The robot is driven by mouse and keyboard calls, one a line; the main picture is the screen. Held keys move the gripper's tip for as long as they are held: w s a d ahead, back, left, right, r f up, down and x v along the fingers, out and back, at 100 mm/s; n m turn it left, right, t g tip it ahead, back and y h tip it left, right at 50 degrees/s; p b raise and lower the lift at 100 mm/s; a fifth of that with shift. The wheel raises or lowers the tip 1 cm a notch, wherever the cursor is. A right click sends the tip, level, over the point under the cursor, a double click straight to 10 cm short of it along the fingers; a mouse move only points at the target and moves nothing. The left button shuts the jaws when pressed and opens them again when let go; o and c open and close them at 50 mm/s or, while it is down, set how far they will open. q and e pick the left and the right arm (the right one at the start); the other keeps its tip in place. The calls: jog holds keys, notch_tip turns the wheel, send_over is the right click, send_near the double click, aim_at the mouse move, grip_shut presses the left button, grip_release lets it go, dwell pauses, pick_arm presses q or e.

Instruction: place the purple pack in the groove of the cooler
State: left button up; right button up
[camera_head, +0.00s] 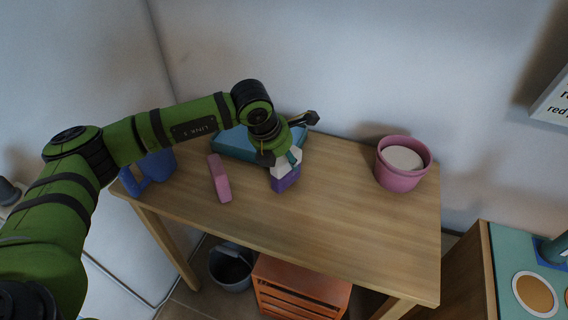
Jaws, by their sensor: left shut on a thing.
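The purple pack (286,181) shows just below my left gripper (286,165), near the middle of the wooden table. The gripper is shut on it and hides its upper part. I cannot tell whether the pack touches the table or hangs slightly above it. A teal box (233,145), which looks like the cooler, sits at the back of the table, behind and left of the pack. My left arm and gripper cover part of it, and its groove cannot be made out. My right gripper is out of view.
A pink block (219,179) lies on the table (335,220) left of the pack. A blue jug-like thing (151,170) stands at the left end. A pink pot (401,166) with pale contents stands at the right. The table's front right is clear.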

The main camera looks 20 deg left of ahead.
pick_arm(q)
jog(key=r, duration=0.1)
jog(key=r+b, duration=0.1)
jog(key=shift+d+r, duration=0.3)
jog(key=shift+r, duration=0.1)
jog(key=s+d+r+b, duration=0.2)
jog(key=d+r, duration=0.4)
jog(key=d, duration=0.5)
jog(key=shift+s+r+b, duration=0.15)
jog(key=shift+r+b, duration=0.2)
jog(key=shift+b, duration=0.15)
jog(key=shift+s+a+f+m+h, duration=0.25)
jog(key=shift+a+f+m+h, duration=0.1)
jog(key=shift+m, duration=0.45)
jog(key=s+a+f+m+g, duration=0.2)
jog(key=s+a+m+g, duration=0.1)
jog(key=m, duration=0.7)
jog(key=s+a+f+m+g+y+p, duration=0.1)
jog(key=s+a+f+m+g, duration=0.1)
jog(key=s+a+m, duration=0.3)
jog(key=s+a+f+m+g+y+p, duration=0.1)
jog(key=s+a+f+m+g, duration=0.2)
jog(key=m, duration=1.1)
jog(key=shift+s+a+f+m+g+y, duration=0.1)
jog(key=shift+s+a+m+g+y, duration=0.1)
jog(key=shift+s, duration=0.55)
jog(key=shift+s+a+f+m+g+y, duration=0.1)
jog(key=shift+s+a, duration=0.1)
jog(key=shift+s, duration=0.5)
